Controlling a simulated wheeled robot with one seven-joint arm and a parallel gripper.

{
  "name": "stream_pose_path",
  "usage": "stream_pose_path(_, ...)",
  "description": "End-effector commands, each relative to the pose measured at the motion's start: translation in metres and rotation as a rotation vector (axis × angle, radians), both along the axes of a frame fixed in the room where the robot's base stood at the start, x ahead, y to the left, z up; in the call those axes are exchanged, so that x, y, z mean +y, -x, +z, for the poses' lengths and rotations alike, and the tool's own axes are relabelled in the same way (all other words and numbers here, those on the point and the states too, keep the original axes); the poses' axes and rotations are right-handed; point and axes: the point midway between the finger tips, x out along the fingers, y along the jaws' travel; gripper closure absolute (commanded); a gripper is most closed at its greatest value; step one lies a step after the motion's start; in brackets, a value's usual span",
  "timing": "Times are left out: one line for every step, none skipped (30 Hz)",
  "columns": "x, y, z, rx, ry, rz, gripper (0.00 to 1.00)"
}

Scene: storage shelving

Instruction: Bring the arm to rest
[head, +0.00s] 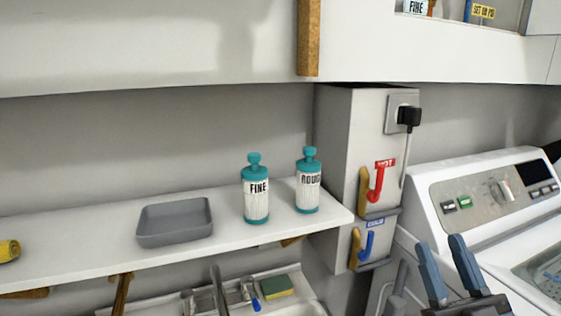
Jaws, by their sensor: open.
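My gripper (450,270) shows at the bottom right in the head view. Its two blue-grey fingers point up and stand apart, with nothing between them. It is in front of the white washing machine (437,208) and below the level of the shelf. The rest of my arm is mostly out of the picture below.
A white shelf (110,222) holds a grey tray (175,222), a FINE bottle (256,190) and a second, ROUGH-looking bottle (308,182). Below are a sink with a faucet (217,290) and a sponge (276,287). Red (377,180) and blue (361,248) valve handles are on the grey column.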

Motion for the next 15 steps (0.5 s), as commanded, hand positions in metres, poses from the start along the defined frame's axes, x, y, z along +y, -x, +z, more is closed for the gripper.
stream_pose_path(0.006,0.016,-0.016,0.04,-0.037,-0.007,0.59)
stream_pose_path(0.008,0.025,-0.023,0.059,-0.056,-0.012,0.59)
stream_pose_path(0.011,0.036,-0.032,0.088,-0.077,-0.022,0.59)
stream_pose_path(0.013,0.045,-0.039,0.11,-0.094,-0.028,0.59)
stream_pose_path(0.015,0.054,-0.046,0.132,-0.109,-0.034,0.59)
stream_pose_path(0.017,0.067,-0.055,0.163,-0.129,-0.043,0.59)
stream_pose_path(0.018,0.076,-0.061,0.187,-0.141,-0.049,0.59)
stream_pose_path(0.02,0.085,-0.067,0.21,-0.154,-0.054,0.59)
stream_pose_path(0.022,0.098,-0.075,0.244,-0.168,-0.062,0.59)
stream_pose_path(0.023,0.108,-0.081,0.268,-0.179,-0.069,0.59)
stream_pose_path(0.024,0.118,-0.087,0.294,-0.189,-0.073,0.59)
stream_pose_path(0.025,0.131,-0.094,0.33,-0.199,-0.081,0.59)
stream_pose_path(0.026,0.141,-0.099,0.357,-0.208,-0.086,0.59)
stream_pose_path(0.026,0.151,-0.104,0.384,-0.213,-0.091,0.59)
stream_pose_path(0.027,0.164,-0.11,0.42,-0.221,-0.098,0.59)
